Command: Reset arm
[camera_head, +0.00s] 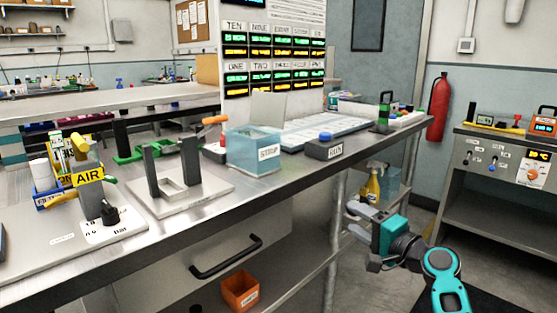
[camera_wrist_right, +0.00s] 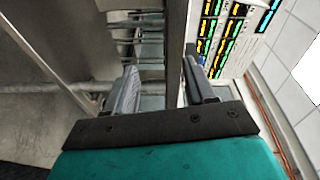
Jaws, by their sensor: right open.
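My right gripper (camera_head: 358,219) is at the right of the head view, beside and in front of the bench's right end. Its arm, teal and dark grey, reaches up from the lower right. In the right wrist view the two grey fingers of my right gripper (camera_wrist_right: 160,82) stand apart with nothing between them. The bench edge (camera_wrist_right: 176,50) runs past beyond the fingers there. My left gripper and left arm are not in the head view.
The steel bench (camera_head: 205,213) carries an AIR valve stand (camera_head: 89,180), a grey fixture (camera_head: 176,182), a clear blue STRIP tank (camera_head: 254,152) and a button box (camera_head: 325,148). A yellow spray bottle (camera_head: 371,184) is behind my right gripper. A side table (camera_head: 497,148) stands right.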

